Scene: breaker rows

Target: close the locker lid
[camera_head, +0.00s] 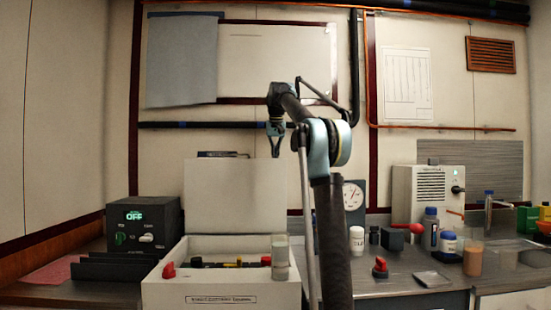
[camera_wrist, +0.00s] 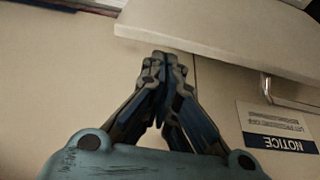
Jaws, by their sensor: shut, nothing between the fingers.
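The locker is a white box (camera_head: 222,293) on the counter with a small label on its front. Its lid (camera_head: 233,197) stands open and upright at the back of the box. My gripper (camera_head: 276,154) is shut and empty, above and near the upper right part of the lid. In the wrist view my gripper (camera_wrist: 165,58) points up the picture, with a pale panel edge (camera_wrist: 215,40) just beyond the fingertips; this is likely the lid. I cannot tell whether the fingers touch it.
Inside the box lie dark items with red and yellow parts, and a clear cylinder (camera_head: 280,262) stands at its right. A black device reading OFF (camera_head: 143,222) is at left. Bottles (camera_head: 430,228) and a red-knobbed item (camera_head: 380,267) stand at right. A notice (camera_wrist: 277,128) shows in the wrist view.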

